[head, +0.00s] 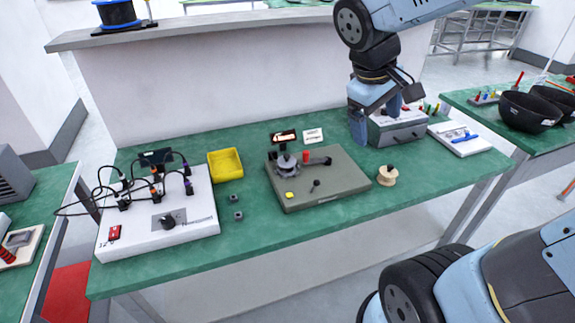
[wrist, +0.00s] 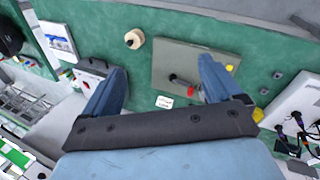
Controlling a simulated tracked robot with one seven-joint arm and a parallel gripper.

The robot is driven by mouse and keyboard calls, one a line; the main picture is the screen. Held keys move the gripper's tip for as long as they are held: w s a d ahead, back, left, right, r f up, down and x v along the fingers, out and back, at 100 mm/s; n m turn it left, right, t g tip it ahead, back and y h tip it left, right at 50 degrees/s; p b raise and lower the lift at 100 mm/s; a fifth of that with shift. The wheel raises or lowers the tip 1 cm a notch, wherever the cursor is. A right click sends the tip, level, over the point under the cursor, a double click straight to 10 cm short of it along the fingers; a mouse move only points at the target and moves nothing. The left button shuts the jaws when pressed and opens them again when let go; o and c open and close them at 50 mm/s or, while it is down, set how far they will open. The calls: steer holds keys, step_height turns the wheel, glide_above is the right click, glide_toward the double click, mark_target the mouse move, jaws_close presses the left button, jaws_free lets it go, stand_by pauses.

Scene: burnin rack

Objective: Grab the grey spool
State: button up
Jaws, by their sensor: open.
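The only loose spool I see on the bench is cream-beige rather than grey, with a dark top. This spool (head: 388,176) stands upright on the green bench, right of the grey-green fixture plate (head: 335,188). In the wrist view the spool (wrist: 134,39) lies ahead, nearer the left finger, in full sight. My gripper (head: 376,120) is open and empty above the back of the bench, by the grey box, behind the spool. In the wrist view its fingers (wrist: 162,64) are wide apart, with nothing between them.
The fixture plate carries a round metal part, a red piece (head: 306,156) and a black lever. The grey box (head: 395,133) stands near my fingers. A yellow tray (head: 225,164) and a wired white panel (head: 160,218) are left. The bench around the spool is clear.

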steer(key=w+a+f+n+h, duration=0.3)
steer(key=w+a+f+n, duration=0.1)
steer(key=w+n, duration=0.1)
steer(key=n+t+h, duration=0.4)
steer(key=n+t, duration=0.3)
steer(key=n, duration=0.8)
glide_toward(288, 163)
steer(key=w+d+f, duration=0.2)
steer(key=w, duration=0.1)
steer(key=w+d, duration=0.1)
steer(key=shift+w+f, duration=0.35)
steer(key=shift+f, duration=0.05)
steer(key=shift+s+x, duration=0.2)
steer(key=shift+x, duration=2.55)
steer(key=shift+d+f, duration=0.1)
steer(key=c, duration=1.1)
steer(key=shift+c, duration=0.2)
